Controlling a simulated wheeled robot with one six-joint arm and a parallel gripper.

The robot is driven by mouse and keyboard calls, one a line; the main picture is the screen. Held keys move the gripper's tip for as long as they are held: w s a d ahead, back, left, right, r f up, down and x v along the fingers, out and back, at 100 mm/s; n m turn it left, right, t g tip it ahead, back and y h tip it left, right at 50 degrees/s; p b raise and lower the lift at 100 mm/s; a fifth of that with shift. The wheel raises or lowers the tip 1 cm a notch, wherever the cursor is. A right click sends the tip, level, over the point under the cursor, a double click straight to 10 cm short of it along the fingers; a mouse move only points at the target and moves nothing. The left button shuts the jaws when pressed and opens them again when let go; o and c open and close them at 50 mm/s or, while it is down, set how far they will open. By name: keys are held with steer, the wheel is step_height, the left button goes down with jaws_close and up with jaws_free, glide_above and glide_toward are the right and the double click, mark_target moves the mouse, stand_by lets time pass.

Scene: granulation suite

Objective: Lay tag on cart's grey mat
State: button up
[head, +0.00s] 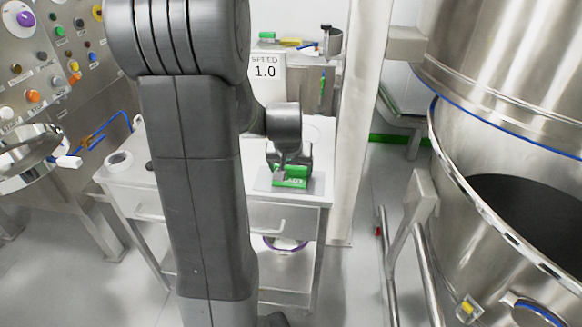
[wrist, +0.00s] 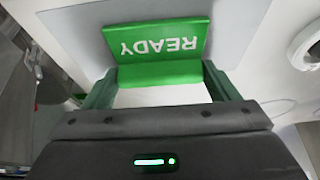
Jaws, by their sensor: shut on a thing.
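The green tag (head: 291,177) with white lettering is at the cart's front right, at the grey mat (head: 262,184). My gripper (head: 289,168) is shut on the tag from above. In the wrist view, the tag (wrist: 155,42) reads READY upside down, and its lower strip sits between the two fingers of my gripper (wrist: 157,86). The mat (wrist: 75,45) shows pale grey around the tag. I cannot tell whether the tag touches the mat or is held just above it.
A sign reading SPEED 1.0 (head: 265,72) stands behind. A steel post (head: 352,120) is close on the right, with a large steel vessel (head: 500,60) beyond.

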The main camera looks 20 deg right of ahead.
mark_target(289, 186)
steer(key=o, duration=0.9)
steer(key=shift+s+r, duration=0.1)
steer(key=shift+r, duration=0.35)
steer(key=p+v, duration=0.1)
steer(key=v, duration=1)
steer(key=shift+a, duration=0.1)
steer(key=x, duration=1.2)
steer(key=shift+f+b, duration=0.1)
steer(key=shift+b, duration=0.3)
steer(key=shift+r, duration=1)
